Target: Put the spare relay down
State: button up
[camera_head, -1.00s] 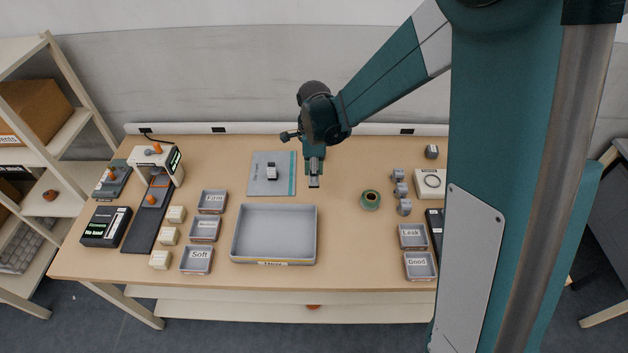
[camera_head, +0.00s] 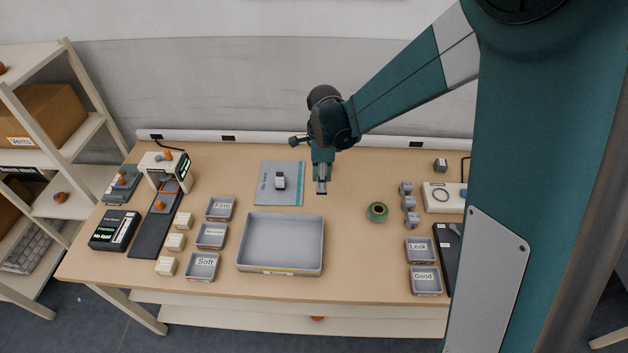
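My gripper (camera_head: 321,188) points down over the table, just right of the grey mat. Its fingertips are small and dark here, and I cannot tell whether they are open, shut or holding something. Another small dark block (camera_head: 441,165) stands at the back right of the table. I cannot tell which of these, if either, is the spare relay.
A large grey tray (camera_head: 281,270) lies in front of my gripper. Small labelled bins stand left (camera_head: 202,266) and right (camera_head: 425,281) of it. The wood between mat and tape roll is clear.

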aim_at(280, 166)
jog(key=w+a+n, duration=0.8)
jog(key=w+a, duration=0.6)
jog(key=a, duration=0.2)
jog(key=shift+w+a+r+n, duration=0.15)
jog(key=shift+w+r+n, duration=0.15)
jog(key=shift+w+r, duration=0.1)
jog(key=shift+f, duration=0.1)
jog(key=shift+f, duration=3.1)
jog(key=shift+f, duration=1.85)
jog(key=shift+f+b, duration=0.15)
jog(key=shift+b, duration=0.2)
